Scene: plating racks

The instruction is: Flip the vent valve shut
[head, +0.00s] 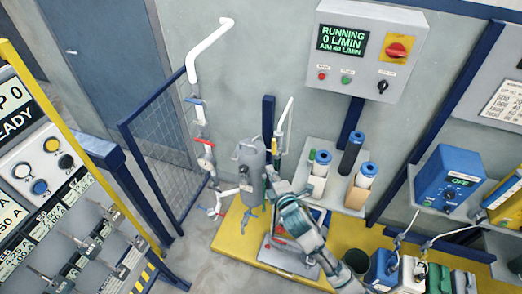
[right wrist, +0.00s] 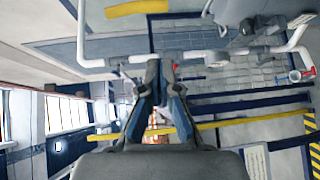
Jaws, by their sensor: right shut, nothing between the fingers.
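A grey filter vessel (head: 251,172) stands on the yellow skid in the head view, with small fittings at its top. The upright pipe to its left carries a red-handled valve (head: 205,142) and a blue-handled valve (head: 194,101). Another blue handle (head: 209,211) sits low by the skid. No label shows which is the vent valve. My right gripper (head: 273,178) is beside the vessel, its tips partly hidden. In the right wrist view my right gripper (right wrist: 160,63) is shut and empty, pointing towards a white pipe (right wrist: 200,54). My left gripper is out of view.
A wall panel (head: 362,50) reads RUNNING, 0 L/MIN, AIM 40 L/MIN. Cartridges stand on a shelf (head: 333,190) right of the vessel. A mesh guard (head: 160,145) stands left of the pipe. A blue box (head: 449,178) and several canisters are at the right.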

